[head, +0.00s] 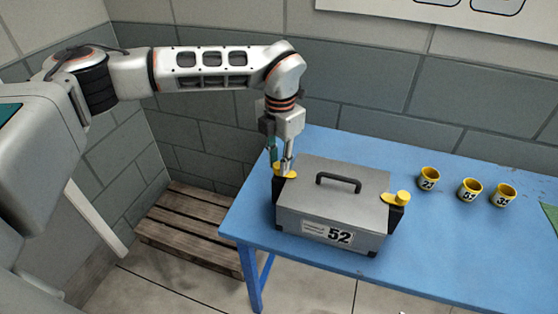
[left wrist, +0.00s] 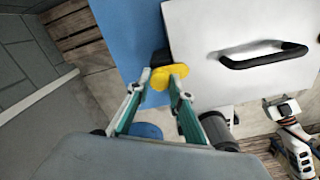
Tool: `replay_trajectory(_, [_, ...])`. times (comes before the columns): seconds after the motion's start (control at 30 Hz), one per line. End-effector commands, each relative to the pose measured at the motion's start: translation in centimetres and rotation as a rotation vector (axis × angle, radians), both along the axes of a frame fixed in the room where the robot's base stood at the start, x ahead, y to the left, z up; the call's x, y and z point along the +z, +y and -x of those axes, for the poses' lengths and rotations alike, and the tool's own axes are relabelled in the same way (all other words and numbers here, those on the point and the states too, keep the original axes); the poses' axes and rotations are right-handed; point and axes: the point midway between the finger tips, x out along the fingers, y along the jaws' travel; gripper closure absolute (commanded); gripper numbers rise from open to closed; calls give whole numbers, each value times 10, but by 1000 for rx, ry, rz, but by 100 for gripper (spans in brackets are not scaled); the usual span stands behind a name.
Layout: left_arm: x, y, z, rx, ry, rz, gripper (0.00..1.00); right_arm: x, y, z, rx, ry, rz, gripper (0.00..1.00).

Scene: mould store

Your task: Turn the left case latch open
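The grey case (head: 325,212), marked 52, stands upright on the blue table with its lid down and a black handle on top. Its left latch (head: 287,174) is a yellow turning piece at the case's left end; it also shows in the left wrist view (left wrist: 185,70). My left gripper (head: 279,166) points down over it. In the left wrist view the fingertips (left wrist: 160,82) stand on both sides of the latch's yellow knob and seem to touch it. The right latch (head: 402,198) is yellow too. My right arm shows in the left wrist view (left wrist: 290,135); its fingers are unclear.
The blue table (head: 420,255) has free room around the case. Three yellow numbered cups (head: 470,189) stand to the right. A wooden pallet (head: 185,225) lies on the floor left of the table. A tiled wall rises behind.

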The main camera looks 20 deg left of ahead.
Motion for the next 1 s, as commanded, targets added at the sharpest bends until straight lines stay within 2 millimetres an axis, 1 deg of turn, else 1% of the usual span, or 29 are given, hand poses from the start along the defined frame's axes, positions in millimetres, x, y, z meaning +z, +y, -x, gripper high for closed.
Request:
replay_trajectory(0.27, [0,0,0,23,0,0,100,-1,0,0,0,1,0,60])
replay_trajectory(0.47, [0,0,0,112,-1,0,100,-4,0,1,0,1,0,60])
replay_trajectory(0.67, [0,0,-1,271,-1,-1,100,-9,0,1,0,3,0,60])
replay_trajectory(1.0, [1,0,-1,594,-2,1,100,-16,0,2,0,5,0,60])
